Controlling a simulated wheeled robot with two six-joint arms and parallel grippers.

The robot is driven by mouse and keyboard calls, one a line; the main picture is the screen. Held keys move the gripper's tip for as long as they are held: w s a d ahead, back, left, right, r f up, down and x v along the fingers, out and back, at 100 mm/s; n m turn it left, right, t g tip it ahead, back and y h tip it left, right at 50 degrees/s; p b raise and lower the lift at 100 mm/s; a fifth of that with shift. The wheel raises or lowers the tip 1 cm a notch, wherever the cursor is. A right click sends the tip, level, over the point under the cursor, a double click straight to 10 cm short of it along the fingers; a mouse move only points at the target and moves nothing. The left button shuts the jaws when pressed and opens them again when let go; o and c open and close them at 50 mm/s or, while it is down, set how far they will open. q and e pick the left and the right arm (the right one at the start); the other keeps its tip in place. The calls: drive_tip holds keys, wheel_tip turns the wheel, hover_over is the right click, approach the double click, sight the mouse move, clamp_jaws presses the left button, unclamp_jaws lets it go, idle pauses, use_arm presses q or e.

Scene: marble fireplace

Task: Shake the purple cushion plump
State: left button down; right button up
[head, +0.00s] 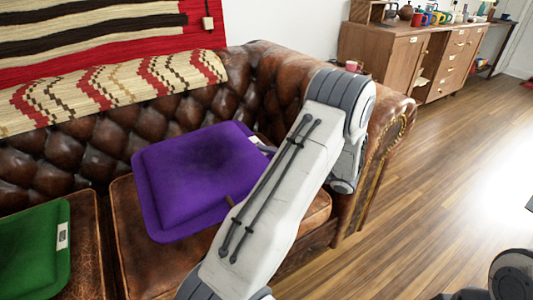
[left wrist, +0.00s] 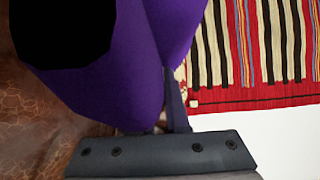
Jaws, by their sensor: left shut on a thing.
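The purple cushion (head: 195,180) shows in the head view over the brown leather sofa's seat, tilted, its flat face toward me. My left gripper (head: 262,146) is shut on its right edge, mostly hidden behind my own arm. The left wrist view shows the purple cushion (left wrist: 120,85) close up, with a dark finger of my left gripper (left wrist: 174,100) against its edge. Whether the cushion's lower edge touches the seat, I cannot tell. My right gripper does not show.
A green cushion (head: 35,250) lies on the left seat. A patterned throw (head: 120,90) covers the backrest (head: 85,148). The sofa's right arm (head: 392,120) stands close beside my arm. A wooden cabinet (head: 400,58) is at the back right. The wood floor (head: 430,190) on the right is clear.

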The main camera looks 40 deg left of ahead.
use_arm(q)
wheel_tip(320, 180, up, 7)
drive_tip(key=p, duration=0.4)
drive_tip(key=shift+r+p, duration=0.1)
drive_tip(key=shift+p, duration=0.3)
wheel_tip(320, 180, down, 8)
drive_tip(key=b, duration=0.6)
drive_tip(key=shift+r, duration=0.2)
wheel_tip(320, 180, up, 8)
drive_tip(key=p, duration=0.5)
drive_tip(key=shift+f, duration=0.15)
wheel_tip(320, 180, down, 8)
drive_tip(key=b, duration=0.5)
drive_tip(key=shift+r+b, duration=0.2)
drive_tip(key=shift+b, duration=0.1)
wheel_tip(320, 180, up, 8)
drive_tip(key=p, duration=0.5)
drive_tip(key=shift+f+p, duration=0.2)
drive_tip(key=shift+p, duration=0.1)
wheel_tip(320, 180, down, 8)
drive_tip(key=b, duration=0.6)
drive_tip(key=shift+r, duration=0.35)
drive_tip(key=shift+d, duration=0.1)
